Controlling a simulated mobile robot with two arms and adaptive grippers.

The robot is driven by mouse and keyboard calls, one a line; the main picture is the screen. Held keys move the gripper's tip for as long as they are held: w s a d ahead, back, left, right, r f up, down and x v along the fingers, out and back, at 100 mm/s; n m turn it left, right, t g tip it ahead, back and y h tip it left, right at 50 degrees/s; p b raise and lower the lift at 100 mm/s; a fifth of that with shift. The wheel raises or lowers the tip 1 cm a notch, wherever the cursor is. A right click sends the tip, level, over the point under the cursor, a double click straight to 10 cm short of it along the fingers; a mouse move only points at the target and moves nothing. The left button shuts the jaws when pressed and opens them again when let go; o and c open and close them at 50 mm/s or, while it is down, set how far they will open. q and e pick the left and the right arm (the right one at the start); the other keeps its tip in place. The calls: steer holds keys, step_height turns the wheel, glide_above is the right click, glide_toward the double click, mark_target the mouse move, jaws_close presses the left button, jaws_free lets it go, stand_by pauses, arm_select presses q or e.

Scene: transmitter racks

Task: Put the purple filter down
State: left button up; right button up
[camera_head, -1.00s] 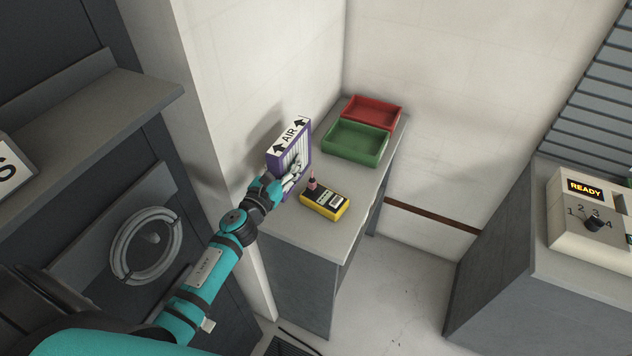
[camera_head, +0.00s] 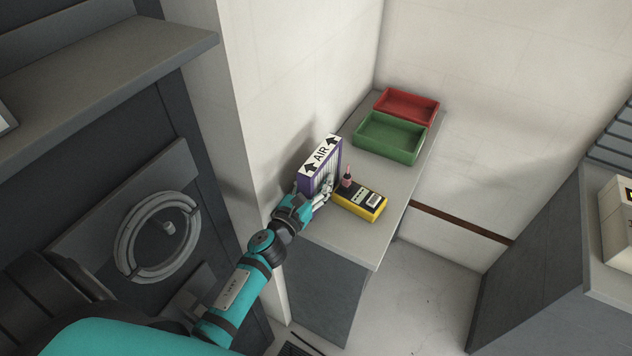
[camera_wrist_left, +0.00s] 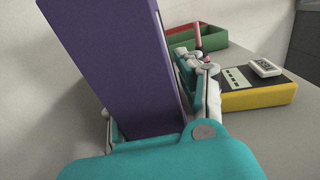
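The purple filter (camera_head: 320,172) stands upright at the wall end of the grey bench (camera_head: 354,237), its white top marked AIR with arrows. It also shows large in the left wrist view (camera_wrist_left: 125,65), between the fingers of my left gripper (camera_wrist_left: 155,115). In the head view my left gripper (camera_head: 314,196) is at the filter's near lower part, with a finger against its pleated face. It looks shut on the filter. The filter's bottom edge is hidden, so I cannot tell whether it touches the bench. My right gripper is not in view.
A green tray (camera_head: 392,140) and a red tray (camera_head: 408,106) sit farther back on the bench. The bench front is clear.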

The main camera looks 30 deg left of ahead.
arm_select(q)
steer(key=shift+o, duration=1.1)
steer(key=shift+s+d+r, duration=0.1)
steer(key=shift+d, duration=0.1)
steer(key=shift+o, duration=0.4)
steer(key=shift+d, duration=0.1)
steer(key=shift+a, duration=0.2)
